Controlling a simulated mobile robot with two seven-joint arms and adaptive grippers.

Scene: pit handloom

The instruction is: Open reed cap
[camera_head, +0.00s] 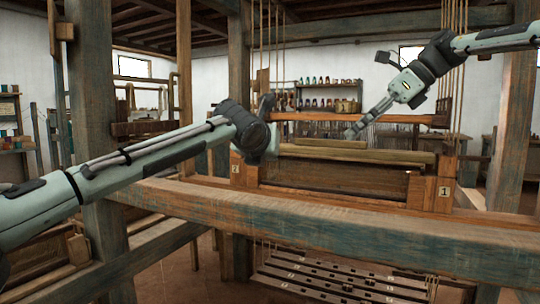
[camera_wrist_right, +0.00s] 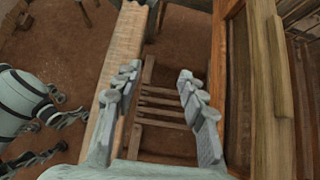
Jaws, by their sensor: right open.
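The reed cap (camera_head: 390,157) looks like a long pale wooden bar with a shorter strip on top. It lies across the top of the batten frame (camera_head: 335,177), between the end blocks marked 2 and 1. It seems to be the bar along the right side of the right wrist view (camera_wrist_right: 262,80).
A thick worn beam (camera_head: 320,222) crosses the front. Posts (camera_head: 95,130) stand at left and right. Cords (camera_head: 453,80) hang near my right forearm. Another rail (camera_head: 315,116) runs behind the batten. Slatted treadles (camera_head: 330,278) lie below.

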